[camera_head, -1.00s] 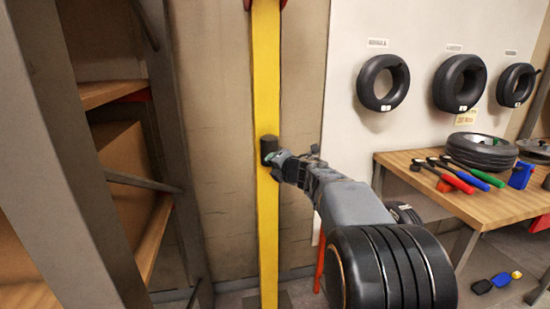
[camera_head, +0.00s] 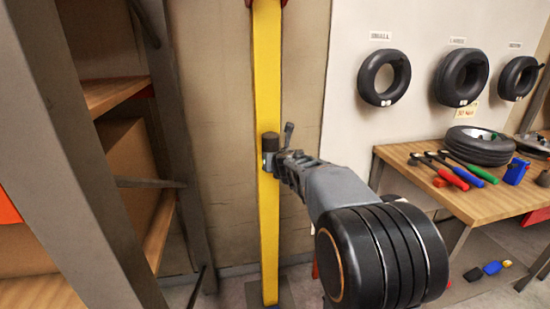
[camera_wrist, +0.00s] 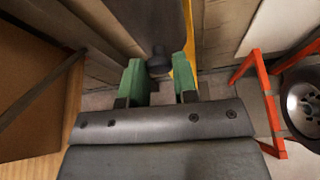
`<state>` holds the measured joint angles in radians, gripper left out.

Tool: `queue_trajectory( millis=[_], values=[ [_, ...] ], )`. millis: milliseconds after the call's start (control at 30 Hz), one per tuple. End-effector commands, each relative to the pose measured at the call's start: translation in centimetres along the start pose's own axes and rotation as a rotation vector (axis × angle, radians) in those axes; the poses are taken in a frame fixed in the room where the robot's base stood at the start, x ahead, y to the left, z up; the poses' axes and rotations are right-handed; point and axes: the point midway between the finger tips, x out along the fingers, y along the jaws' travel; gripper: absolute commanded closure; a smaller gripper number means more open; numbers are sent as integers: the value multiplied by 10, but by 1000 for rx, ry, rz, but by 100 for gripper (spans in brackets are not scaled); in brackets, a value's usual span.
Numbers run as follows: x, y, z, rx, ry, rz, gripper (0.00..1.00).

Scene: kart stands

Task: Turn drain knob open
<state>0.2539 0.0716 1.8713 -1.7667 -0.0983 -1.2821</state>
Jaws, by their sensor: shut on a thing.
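A black cylindrical body (camera_head: 269,142) is mounted on a yellow upright post (camera_head: 268,220), just above my gripper (camera_head: 269,164). In the wrist view, the dark body (camera_wrist: 150,18) hangs at the top centre. A small dark rounded drain knob (camera_wrist: 159,63) at its lower end sits between the two green fingers of my gripper (camera_wrist: 160,72). My gripper is shut on the knob. In the head view the knob is mostly hidden by the fingers. How far the knob is turned cannot be told.
A metal shelf rack (camera_head: 75,180) stands close at the left. A wooden table (camera_head: 440,195) with tools and a tyre is at the right, and tyres hang on a white board (camera_head: 340,100). An orange-red frame (camera_wrist: 268,95) stands right of the post in the wrist view.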

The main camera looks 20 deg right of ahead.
Motion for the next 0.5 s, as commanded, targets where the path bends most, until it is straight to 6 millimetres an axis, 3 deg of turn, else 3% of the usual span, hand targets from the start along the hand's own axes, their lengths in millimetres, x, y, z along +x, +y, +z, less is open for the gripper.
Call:
queue_trajectory(
  millis=[500],
  values=[
    [0, 1, 0, -125, -1, -52, 96]
  ],
)
